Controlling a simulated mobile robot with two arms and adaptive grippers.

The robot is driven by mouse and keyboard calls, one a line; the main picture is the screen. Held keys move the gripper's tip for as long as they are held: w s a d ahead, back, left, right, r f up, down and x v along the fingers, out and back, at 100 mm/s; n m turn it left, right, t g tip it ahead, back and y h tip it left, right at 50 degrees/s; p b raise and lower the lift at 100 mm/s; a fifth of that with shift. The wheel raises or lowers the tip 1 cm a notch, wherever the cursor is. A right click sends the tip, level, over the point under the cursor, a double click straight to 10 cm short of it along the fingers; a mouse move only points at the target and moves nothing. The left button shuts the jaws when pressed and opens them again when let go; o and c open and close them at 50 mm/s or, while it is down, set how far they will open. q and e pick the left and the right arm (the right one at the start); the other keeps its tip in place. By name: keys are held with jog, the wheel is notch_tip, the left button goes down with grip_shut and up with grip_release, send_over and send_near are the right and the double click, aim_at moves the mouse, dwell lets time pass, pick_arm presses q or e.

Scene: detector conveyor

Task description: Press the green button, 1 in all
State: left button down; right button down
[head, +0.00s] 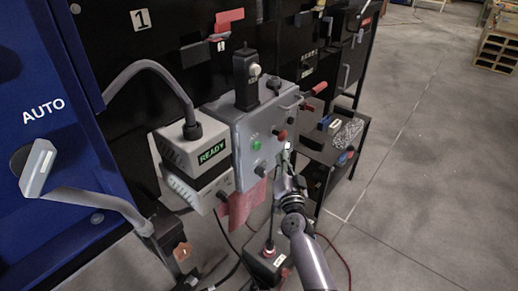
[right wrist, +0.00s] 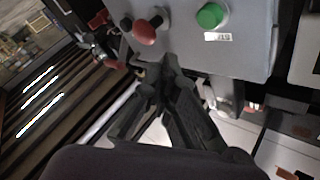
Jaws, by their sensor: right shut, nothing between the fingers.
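The green button (head: 257,144) sits on the face of a grey control box (head: 243,178) in the middle of the head view. In the right wrist view the green button (right wrist: 211,16) is at the top, with a small white label under it. My right gripper (head: 287,150) is shut and empty, close to the lower right part of the box. In the right wrist view its fingertips (right wrist: 168,62) are together, below and left of the green button and apart from it. My left gripper is not in view.
A red knob (right wrist: 147,31) stands out left of the green button in the right wrist view. A beige unit with a READY display (head: 212,152) is left of the box. A black shelf (head: 340,150) stands to the right. The floor (head: 430,170) farther right is clear.

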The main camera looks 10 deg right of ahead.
aim_at(258, 146)
jog(key=w+a, duration=0.1)
jog(key=w, duration=0.1)
jog(key=w+a+b, duration=0.1)
jog(key=w+a, duration=0.1)
jog(key=shift+w+a, duration=0.1)
jog(key=shift+a, duration=0.05)
jog(key=shift+w, duration=0.1)
dwell(1.4)
jog(key=shift+w+a, duration=0.25)
jog(key=shift+w+a+r, duration=0.2)
jog(key=shift+w+a, duration=0.3)
jog(key=shift+w, duration=0.1)
dwell(1.4)
jog(key=shift+s+p, duration=0.6)
jog(key=shift+s, duration=0.35)
